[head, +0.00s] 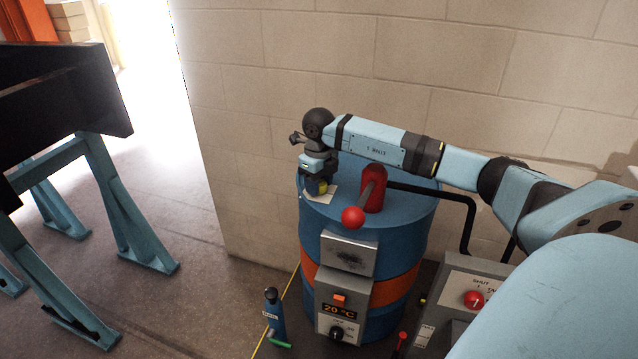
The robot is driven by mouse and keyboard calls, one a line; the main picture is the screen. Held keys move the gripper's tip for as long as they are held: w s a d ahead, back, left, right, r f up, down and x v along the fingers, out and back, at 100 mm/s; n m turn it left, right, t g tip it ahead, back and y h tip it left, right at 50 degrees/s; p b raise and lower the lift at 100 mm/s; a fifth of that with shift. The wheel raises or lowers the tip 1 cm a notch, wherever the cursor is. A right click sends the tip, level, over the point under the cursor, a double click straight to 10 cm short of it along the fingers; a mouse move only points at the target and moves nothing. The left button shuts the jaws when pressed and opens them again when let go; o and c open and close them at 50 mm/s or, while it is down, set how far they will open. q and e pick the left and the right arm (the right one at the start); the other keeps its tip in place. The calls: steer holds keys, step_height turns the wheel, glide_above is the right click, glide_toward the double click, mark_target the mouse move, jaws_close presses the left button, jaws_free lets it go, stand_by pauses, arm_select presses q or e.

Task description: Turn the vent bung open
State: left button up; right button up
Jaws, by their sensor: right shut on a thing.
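The vent bung (323,188) is a small yellow-marked cap on the top of the blue drum (410,213), near its left side. A pale label lies on the drum top around it. My right gripper (317,187) points down onto the bung from above and is shut on it. The gripper hides most of the bung, so I cannot tell how far it is turned. My left gripper is not in view.
A red pump with a red-knobbed lever (353,217) stands on the drum top close beside my gripper. A grey heater box (341,310) showing 20 °C is on the drum's front. A block wall (270,80) stands behind. A blue bottle (273,312) stands at front left.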

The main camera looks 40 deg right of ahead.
steer(key=m, duration=0.2)
steer(key=shift+m, duration=0.4)
steer(key=m, duration=0.3)
steer(key=shift+m, duration=0.3)
steer(key=m, duration=0.3)
steer(key=shift+m, duration=2.1)
steer(key=o, duration=0.9)
steer(key=shift+r, duration=0.15)
